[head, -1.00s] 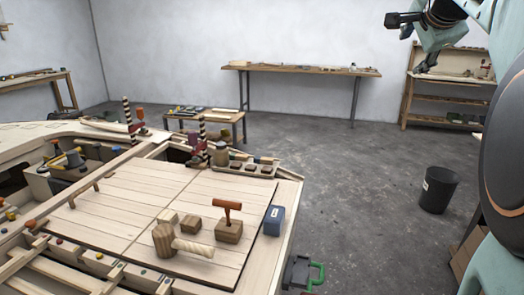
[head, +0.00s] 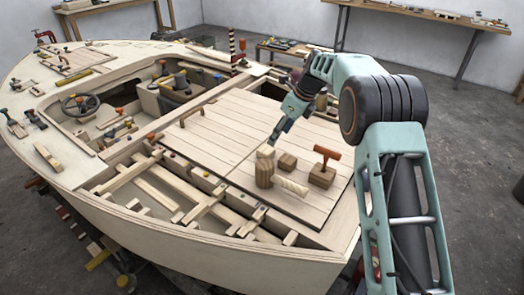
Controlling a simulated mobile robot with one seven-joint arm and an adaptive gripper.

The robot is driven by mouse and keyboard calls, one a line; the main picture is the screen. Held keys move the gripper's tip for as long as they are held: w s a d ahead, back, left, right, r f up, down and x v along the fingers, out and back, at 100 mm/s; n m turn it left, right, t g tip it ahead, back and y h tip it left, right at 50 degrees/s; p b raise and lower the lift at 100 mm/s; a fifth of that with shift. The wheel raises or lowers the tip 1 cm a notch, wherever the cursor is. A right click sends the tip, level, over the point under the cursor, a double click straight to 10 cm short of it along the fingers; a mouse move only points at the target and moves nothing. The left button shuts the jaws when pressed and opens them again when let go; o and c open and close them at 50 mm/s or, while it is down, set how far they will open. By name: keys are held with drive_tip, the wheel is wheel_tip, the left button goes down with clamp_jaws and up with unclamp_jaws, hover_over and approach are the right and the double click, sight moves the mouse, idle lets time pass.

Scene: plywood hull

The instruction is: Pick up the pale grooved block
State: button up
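A small pale block (head: 265,151) sits on the plank deck (head: 212,135), just behind the upright head of a wooden mallet (head: 264,175), which hides its lower front. Its grooves are too small to make out. My gripper (head: 273,140) points down at the pale block from its upper right, with the tips very near its top. I cannot tell whether they touch it, or whether the fingers are open or shut.
The mallet's pale handle (head: 292,187) points right. A brown block (head: 287,162) sits close to the right of the pale one. Farther right, a wooden block (head: 322,177) carries a red T-handle (head: 327,155).

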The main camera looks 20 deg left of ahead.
sight(271, 151)
drive_tip(key=x, duration=1)
drive_tip(key=shift+d+f, duration=0.15)
drive_tip(key=shift+f, duration=0.05)
drive_tip(key=c, duration=1.2)
drive_tip(key=shift+c, duration=0.2)
drive_tip(key=shift+r, duration=0.15)
